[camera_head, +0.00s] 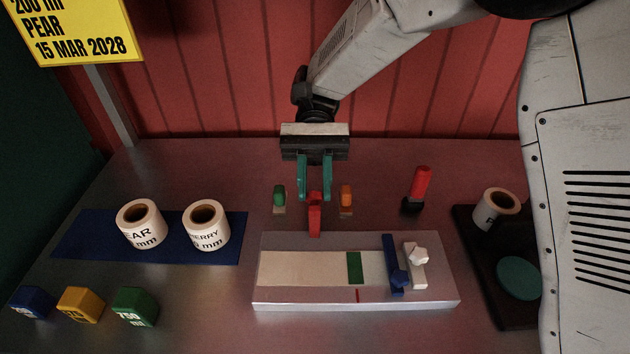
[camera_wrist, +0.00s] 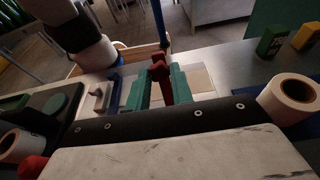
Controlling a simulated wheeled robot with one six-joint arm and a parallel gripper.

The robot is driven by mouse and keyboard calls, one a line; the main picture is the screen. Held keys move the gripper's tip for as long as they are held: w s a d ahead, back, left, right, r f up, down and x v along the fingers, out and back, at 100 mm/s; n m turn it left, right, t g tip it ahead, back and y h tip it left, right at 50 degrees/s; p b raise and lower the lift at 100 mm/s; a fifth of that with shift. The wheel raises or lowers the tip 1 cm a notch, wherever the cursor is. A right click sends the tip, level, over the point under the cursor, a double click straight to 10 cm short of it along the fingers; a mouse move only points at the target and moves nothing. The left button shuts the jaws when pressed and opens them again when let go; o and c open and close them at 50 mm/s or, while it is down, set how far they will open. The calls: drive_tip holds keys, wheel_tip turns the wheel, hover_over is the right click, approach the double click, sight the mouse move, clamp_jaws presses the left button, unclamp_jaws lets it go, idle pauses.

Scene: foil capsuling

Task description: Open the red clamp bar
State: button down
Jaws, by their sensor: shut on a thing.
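The red clamp bar (camera_head: 314,221) rises at the back edge of the grey fixture block (camera_head: 290,296), its top between my fingertips. My gripper (camera_head: 314,194) comes down from behind with teal fingers, shut on the bar's upper end. In the wrist view the red bar (camera_wrist: 159,73) shows between the teal fingers of my gripper (camera_wrist: 159,84). The fingers hide part of it there. A cream strip (camera_head: 300,268) with a green band (camera_head: 354,267) lies on the block. A blue bar (camera_head: 391,262) and a white piece (camera_head: 415,266) sit at its right.
A green peg (camera_head: 279,195) and an orange peg (camera_head: 346,197) flank the bar closely. A red-topped black post (camera_head: 419,184) stands to the right. Label rolls (camera_head: 140,224) rest on a blue mat (camera_head: 172,256) at left. A dark tray (camera_head: 486,278) lies at right.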

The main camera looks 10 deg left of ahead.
drive_tip(key=c, duration=1.2)
unclamp_jaws()
